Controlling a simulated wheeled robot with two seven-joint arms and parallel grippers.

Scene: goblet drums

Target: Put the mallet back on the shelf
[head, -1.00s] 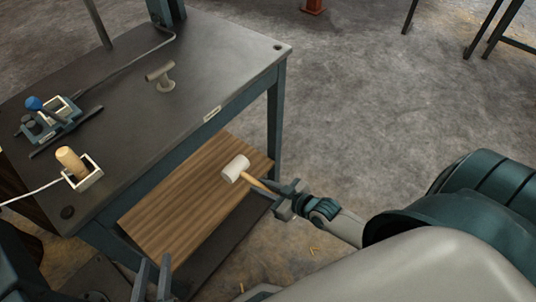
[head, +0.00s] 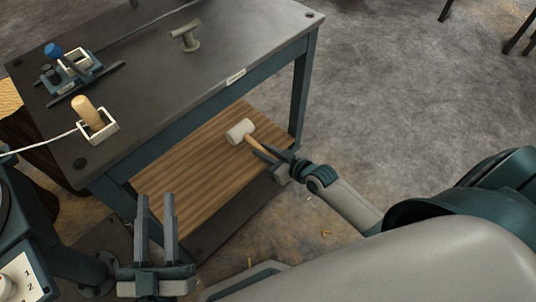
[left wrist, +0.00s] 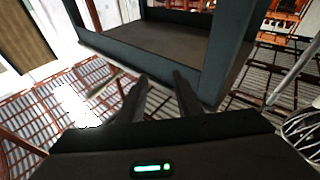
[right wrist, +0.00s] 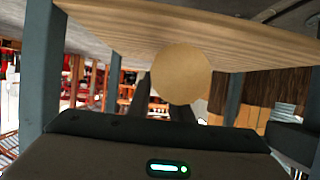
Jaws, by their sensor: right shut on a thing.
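The mallet has a pale cylindrical head (head: 240,131) and a light wooden handle (head: 257,147). My right gripper (head: 274,156) is shut on the handle, at the right front edge of the wooden shelf (head: 185,185) under the workbench. The mallet's head appears over the shelf in the head view; whether it touches the boards I cannot tell.
The dark workbench top (head: 150,95) is above the shelf. On it are a wooden-handled tool in a white holder (head: 97,130), a blue-knobbed fixture (head: 70,70) and a grey T-shaped piece (head: 186,37). A bench leg (head: 302,95) stands close to my right gripper. Most of the shelf is bare.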

